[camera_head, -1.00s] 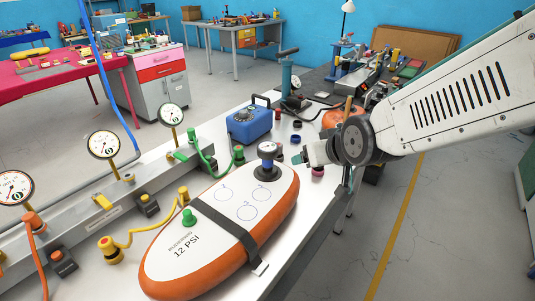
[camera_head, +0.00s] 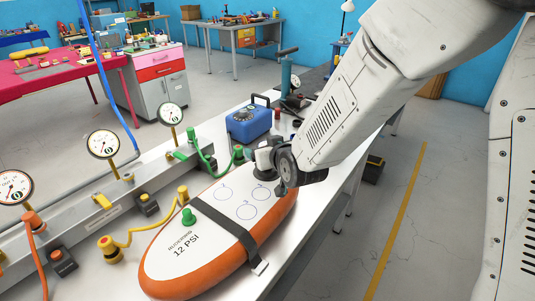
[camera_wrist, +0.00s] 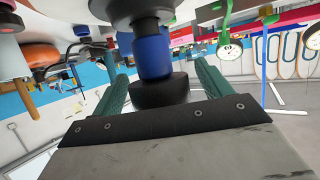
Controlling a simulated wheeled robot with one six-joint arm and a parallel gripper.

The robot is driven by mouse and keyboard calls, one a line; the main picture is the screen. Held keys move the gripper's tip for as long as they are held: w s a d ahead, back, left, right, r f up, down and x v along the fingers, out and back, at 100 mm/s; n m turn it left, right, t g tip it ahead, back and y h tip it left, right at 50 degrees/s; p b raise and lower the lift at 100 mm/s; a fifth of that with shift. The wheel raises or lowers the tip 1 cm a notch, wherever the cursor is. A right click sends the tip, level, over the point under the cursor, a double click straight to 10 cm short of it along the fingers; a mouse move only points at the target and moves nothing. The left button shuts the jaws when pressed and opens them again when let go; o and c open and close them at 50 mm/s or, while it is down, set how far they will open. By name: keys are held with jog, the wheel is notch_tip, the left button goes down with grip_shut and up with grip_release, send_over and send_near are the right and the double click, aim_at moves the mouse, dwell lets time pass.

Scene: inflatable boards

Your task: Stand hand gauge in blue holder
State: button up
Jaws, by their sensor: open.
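A hand gauge with a blue body stands upright on the black valve at the far end of the orange-rimmed white board (camera_head: 215,240). In the head view, my gripper (camera_head: 264,160) hides most of it; only the black base (camera_head: 262,174) shows. In the wrist view, the gauge's blue body (camera_wrist: 152,55) and dark end lie between my gripper's (camera_wrist: 160,82) two green fingers. The fingers are open, one on each side, with no clear contact. I cannot tell for sure which thing is the blue holder; a blue box (camera_head: 247,123) with a handle stands behind the board.
Dial gauges (camera_head: 103,144) stand on a grey rail (camera_head: 80,205) along the bench's left side. A teal hand pump (camera_head: 286,75) stands beyond the blue box.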

jog(key=shift+w+a+f, duration=0.1)
jog(key=shift+w+f, duration=0.05)
jog(key=shift+w, duration=0.25)
jog(key=shift+c, duration=0.4)
jog(key=c, duration=1)
jog(key=shift+c, duration=0.2)
